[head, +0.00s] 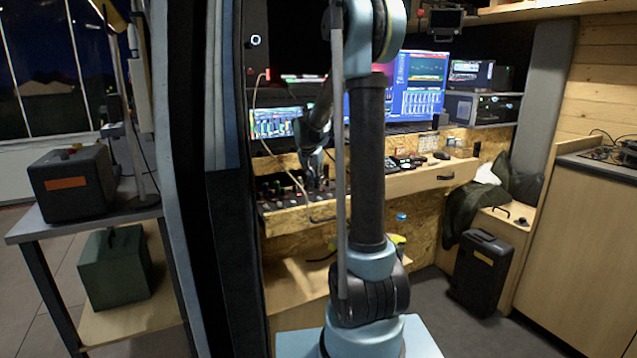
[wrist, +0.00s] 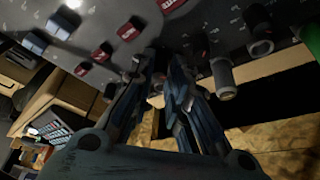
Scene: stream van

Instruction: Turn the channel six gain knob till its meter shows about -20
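The mixing panel (head: 272,197) lies on the wooden desk behind my arm, with rows of dark knobs. In the wrist view its grey face (wrist: 190,32) fills the top, with red, blue and white buttons and a row of grey cylindrical knobs (wrist: 222,80). My gripper (wrist: 164,62) is down among these knobs, its two fingers close together with a narrow gap. It also shows above the panel in the head view (head: 316,178). Whether a knob is between the fingertips is hidden. A screen with bar-like meters (head: 275,123) stands behind the panel; its values are too small to read. Channel labels are unreadable.
A larger monitor (head: 420,85) stands right of the meter screen, partly behind my arm. Small devices and a mouse (head: 441,155) lie on the desk to the right. A cable (head: 268,130) hangs over the panel. A dark van wall edge (head: 238,250) stands close on the left.

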